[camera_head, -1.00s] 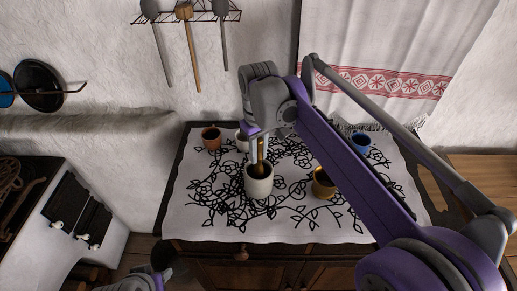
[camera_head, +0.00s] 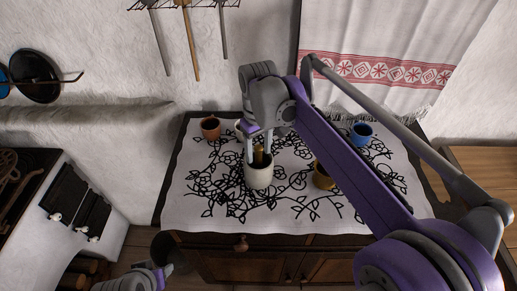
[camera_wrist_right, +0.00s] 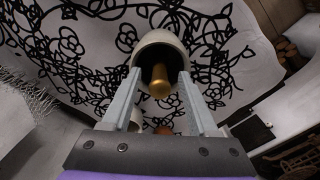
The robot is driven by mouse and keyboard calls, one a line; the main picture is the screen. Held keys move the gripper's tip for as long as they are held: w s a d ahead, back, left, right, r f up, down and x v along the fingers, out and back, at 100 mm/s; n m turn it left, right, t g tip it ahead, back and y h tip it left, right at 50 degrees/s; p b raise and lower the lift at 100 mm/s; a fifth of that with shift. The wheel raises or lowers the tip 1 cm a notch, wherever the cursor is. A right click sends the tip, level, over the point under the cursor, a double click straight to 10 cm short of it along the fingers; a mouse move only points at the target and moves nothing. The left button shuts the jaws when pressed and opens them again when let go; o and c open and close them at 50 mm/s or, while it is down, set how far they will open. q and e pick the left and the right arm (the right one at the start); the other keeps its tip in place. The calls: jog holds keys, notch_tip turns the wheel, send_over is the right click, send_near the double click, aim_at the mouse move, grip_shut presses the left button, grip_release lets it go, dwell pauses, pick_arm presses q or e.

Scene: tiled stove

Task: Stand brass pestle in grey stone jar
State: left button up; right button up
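The grey stone jar (camera_head: 258,177) stands upright on the patterned cloth near the middle of the cabinet top. The brass pestle (camera_head: 259,154) stands in it, with its upper end above the rim; its lower end is hidden inside. In the right wrist view the pestle (camera_wrist_right: 160,82) points out of the jar's dark mouth, and the jar's pale wall (camera_wrist_right: 160,41) shows behind it. My right gripper (camera_head: 259,155) is open, its fingers on either side of the pestle with gaps, close to the jar's rim. My left gripper (camera_head: 161,272) is low at the left, its fingers unclear.
A terracotta cup (camera_head: 210,129) stands at the back left, a blue mug (camera_head: 361,135) at the back right and a brass-coloured cup (camera_head: 321,178) right of the jar, partly behind my right arm. The cloth (camera_head: 215,222) is clear in front. The stove (camera_head: 75,205) is at left.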

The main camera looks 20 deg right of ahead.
notch_tip(320, 180, up, 11)
jog(key=shift+f+p, duration=0.1)
jog(key=shift+p, duration=0.45)
dwell(1.0)
